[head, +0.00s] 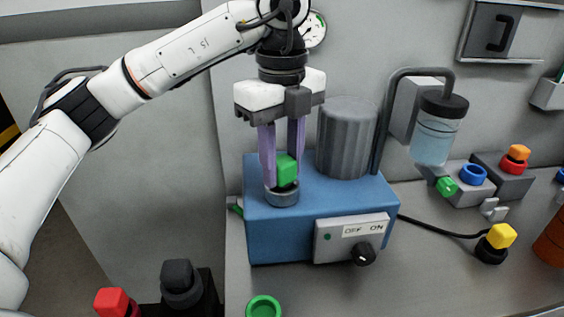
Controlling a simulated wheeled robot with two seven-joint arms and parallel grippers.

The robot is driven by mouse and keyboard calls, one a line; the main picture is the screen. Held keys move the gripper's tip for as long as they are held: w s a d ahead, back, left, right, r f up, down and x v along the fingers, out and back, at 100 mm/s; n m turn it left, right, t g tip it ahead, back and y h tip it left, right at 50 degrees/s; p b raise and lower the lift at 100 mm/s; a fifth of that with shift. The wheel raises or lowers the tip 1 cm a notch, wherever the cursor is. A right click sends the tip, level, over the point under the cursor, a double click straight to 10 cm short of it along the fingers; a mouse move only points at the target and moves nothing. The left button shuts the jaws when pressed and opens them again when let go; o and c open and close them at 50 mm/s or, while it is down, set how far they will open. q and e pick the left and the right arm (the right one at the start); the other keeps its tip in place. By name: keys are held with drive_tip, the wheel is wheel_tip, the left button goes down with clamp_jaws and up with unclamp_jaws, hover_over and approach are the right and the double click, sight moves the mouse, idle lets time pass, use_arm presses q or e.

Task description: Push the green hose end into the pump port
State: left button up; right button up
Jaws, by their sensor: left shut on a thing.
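The blue pump (280,234) stands on the grey bench with a round grey port (282,198) on top at its front left. My left gripper (283,174) points straight down over the port, its two purple fingers shut on the green hose end (287,170). The green end is upright at the port's mouth, and its lower part is hidden by the port rim and a finger. I cannot tell how deep it sits. My right gripper is not in view.
A ribbed grey cylinder (347,138) stands on the pump behind the port. The front panel (351,237) has an OFF/ON label and a black knob (363,255). A water jar (436,133) and coloured connectors (474,175) are right. A green ring (264,307) lies in front.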

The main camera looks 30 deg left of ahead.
use_arm(q)
drive_tip(key=shift+f, duration=0.15)
drive_tip(key=o, duration=1.2)
wheel_tip(320, 180, up, 10)
drive_tip(key=shift+f+p, duration=0.2)
drive_tip(key=shift+p, duration=0.75)
drive_tip(key=shift+r, duration=0.35)
